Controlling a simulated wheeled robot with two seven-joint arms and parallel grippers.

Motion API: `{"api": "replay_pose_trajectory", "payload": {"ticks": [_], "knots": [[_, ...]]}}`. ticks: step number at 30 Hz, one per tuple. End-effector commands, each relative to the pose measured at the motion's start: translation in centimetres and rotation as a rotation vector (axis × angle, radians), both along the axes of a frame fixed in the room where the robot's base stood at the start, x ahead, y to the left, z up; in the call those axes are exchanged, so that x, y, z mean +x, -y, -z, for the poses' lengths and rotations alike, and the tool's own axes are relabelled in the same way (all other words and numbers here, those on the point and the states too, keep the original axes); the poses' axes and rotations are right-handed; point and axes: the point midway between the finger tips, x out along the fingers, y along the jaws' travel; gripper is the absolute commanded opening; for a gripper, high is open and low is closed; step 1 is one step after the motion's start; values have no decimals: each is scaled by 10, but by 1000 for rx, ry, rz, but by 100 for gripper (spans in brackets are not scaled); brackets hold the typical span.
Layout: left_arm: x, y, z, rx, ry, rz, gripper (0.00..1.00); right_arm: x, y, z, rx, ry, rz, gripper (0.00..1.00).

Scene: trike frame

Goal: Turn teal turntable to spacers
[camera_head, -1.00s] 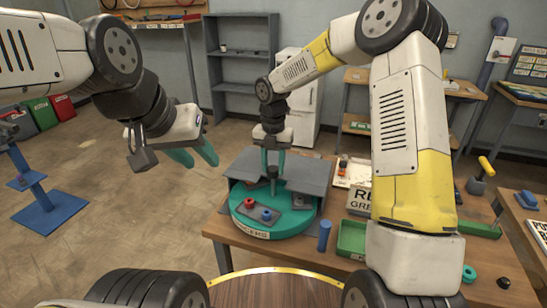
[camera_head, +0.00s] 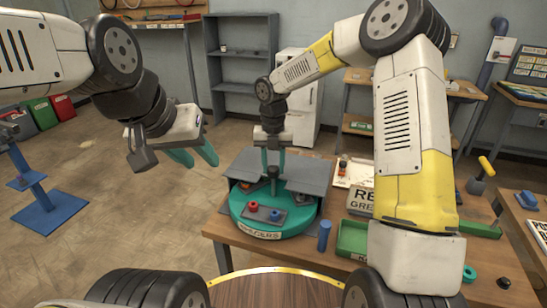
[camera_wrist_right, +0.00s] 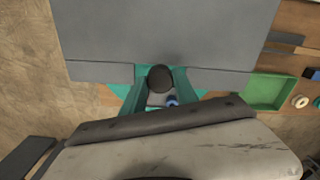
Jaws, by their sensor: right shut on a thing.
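The teal turntable (camera_head: 234,212) sits on the wooden bench under a grey cover (camera_head: 310,172). Its open front bears a grey plate with a red piece (camera_head: 253,206) and a blue piece (camera_head: 274,215). A pale label (camera_head: 259,235) on its front rim seems to read SPACERS. My right gripper (camera_head: 273,172) points down and is shut on the dark knob at the turntable's cover gap. In the right wrist view the round knob (camera_wrist_right: 160,78) lies between the teal fingers. My left gripper (camera_head: 195,158) is open and empty, apart from the bench at left.
A blue cylinder (camera_head: 324,235) stands right of the turntable, beside a green bin (camera_head: 352,238). A blue stand (camera_head: 42,213) is on the floor at left.

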Motion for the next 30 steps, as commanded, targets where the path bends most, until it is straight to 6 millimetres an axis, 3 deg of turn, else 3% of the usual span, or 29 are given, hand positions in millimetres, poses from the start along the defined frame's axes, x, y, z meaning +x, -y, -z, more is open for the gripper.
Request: {"api": "replay_pose_trajectory", "payload": {"ticks": [6,7,10,21,30], "knots": [[0,0,0,0,0,0,36,3,0,-2,2,8,1,0],[0,0,0,0,0,0,36,3,0,-2,2,8,1,37],[0,0,0,0,0,0,36,2,0,-2,1,6,2,57],[0,0,0,0,0,0,36,1,0,-4,1,4,1,57],[0,0,0,0,0,0,36,2,0,-51,2,7,2,57]]}}
